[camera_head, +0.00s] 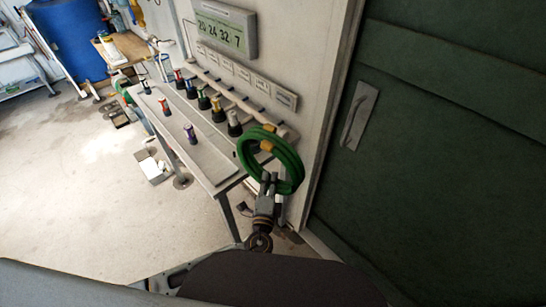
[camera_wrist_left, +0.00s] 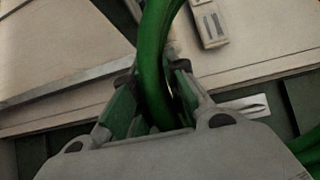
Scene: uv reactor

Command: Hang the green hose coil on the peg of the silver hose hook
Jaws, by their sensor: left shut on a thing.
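The green hose coil (camera_head: 291,158), a ring of several loops with yellow bands, is up in front of the white wall in the head view. My left gripper (camera_head: 268,184) is shut on the lower part of the coil. In the left wrist view the green hose (camera_wrist_left: 152,60) passes between the fingers of the gripper (camera_wrist_left: 153,85). I cannot clearly identify the silver hose hook or its peg in either view. My right gripper is not in view.
A narrow bench (camera_head: 213,172) with several coloured-top bottles runs along the white wall, left of the coil. A digital display (camera_head: 225,29) hangs above it. A green door or panel (camera_head: 440,170) with a pale handle plate (camera_head: 359,115) fills the right. Open floor (camera_head: 85,190) lies left.

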